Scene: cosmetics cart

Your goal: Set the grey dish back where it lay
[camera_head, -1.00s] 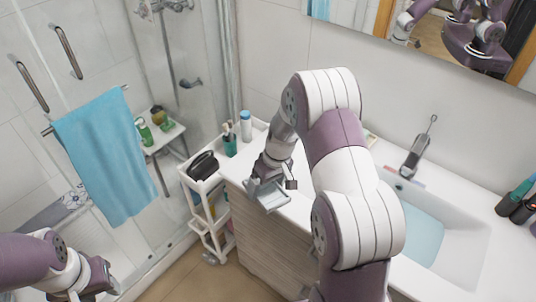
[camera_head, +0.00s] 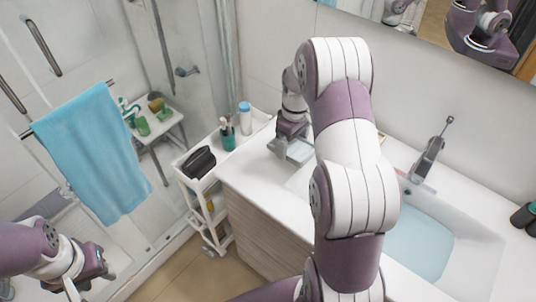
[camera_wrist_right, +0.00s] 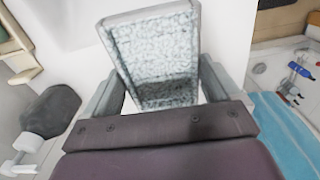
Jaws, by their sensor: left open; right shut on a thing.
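The grey dish (camera_head: 299,151) is a small shallow rectangular tray, held over the white counter left of the sink. My right gripper (camera_head: 286,146) is shut on it. In the right wrist view the dish (camera_wrist_right: 155,48) shows its speckled inner face between the fingers of the right gripper (camera_wrist_right: 160,90). I cannot tell whether the dish touches the counter, and the arm hides part of the area behind it. My left gripper (camera_head: 92,272) is open and empty at the lower left, away from the counter.
The white counter (camera_head: 258,185) has bare room around the dish. A sink (camera_head: 466,250) with a tap (camera_head: 428,158) lies to the right. A white cart (camera_head: 204,187) at the counter's left end carries a dark pouch (camera_head: 198,162), a green cup (camera_head: 227,139) and a bottle (camera_head: 245,118).

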